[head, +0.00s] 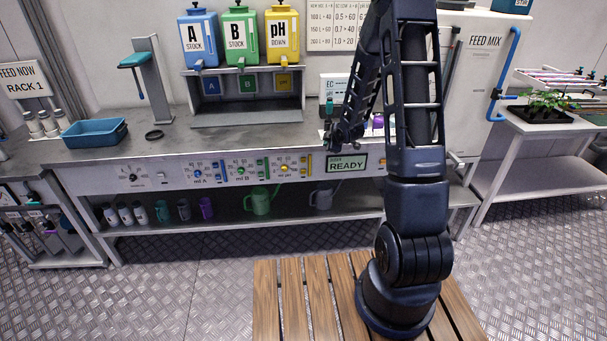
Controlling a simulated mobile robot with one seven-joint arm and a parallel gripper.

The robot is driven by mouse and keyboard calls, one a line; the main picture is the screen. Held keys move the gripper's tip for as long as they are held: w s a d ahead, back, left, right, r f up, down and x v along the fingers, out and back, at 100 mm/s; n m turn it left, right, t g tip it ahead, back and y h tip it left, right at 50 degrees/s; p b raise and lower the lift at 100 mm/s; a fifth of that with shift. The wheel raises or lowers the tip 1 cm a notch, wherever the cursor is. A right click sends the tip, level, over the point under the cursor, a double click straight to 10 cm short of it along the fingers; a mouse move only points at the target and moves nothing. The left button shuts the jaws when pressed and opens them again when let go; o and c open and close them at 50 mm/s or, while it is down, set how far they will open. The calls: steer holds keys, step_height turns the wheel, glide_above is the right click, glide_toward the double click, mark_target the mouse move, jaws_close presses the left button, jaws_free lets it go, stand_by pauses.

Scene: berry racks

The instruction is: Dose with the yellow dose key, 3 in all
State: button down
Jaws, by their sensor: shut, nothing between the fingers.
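The front panel of the bench carries a yellow round control (284,168) marked "ml pH", with a yellow upright strip (305,165) just to its right. I cannot tell at this size which of the two is the dose key. My gripper (332,145) is shut and empty. In the picture it appears above and to the right of the yellow controls, near the bench's front edge, apart from them. A green display (348,164) below it reads "READY"; its smaller top line is unclear. The yellow "pH DOWN" tank (282,38) stands on the shelf behind.
Similar blue (197,173) and green (241,170) controls sit left on the panel, with a dark dial (132,177) beyond. A blue tray (94,133) and black ring (154,135) lie on the bench. An EC/pH meter stands behind my gripper.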

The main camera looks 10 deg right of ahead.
steer(key=w+a+f+n+y, duration=0.1)
steer(key=a+f+n+y, duration=0.2)
steer(key=f, duration=0.8)
steer(key=n+y, duration=0.2)
steer(key=n, duration=0.1)
glide_toward(303, 172)
steer(key=s+a+f, duration=0.3)
steer(key=s+a, duration=0.1)
steer(key=s, duration=0.2)
steer(key=shift+s+a+f, duration=0.15)
steer(key=shift+a+f, duration=0.1)
steer(key=shift+f, duration=0.4)
steer(key=shift+w, duration=4.4)
steer(key=shift+w, duration=0.1)
steer(key=shift+w, duration=0.35)
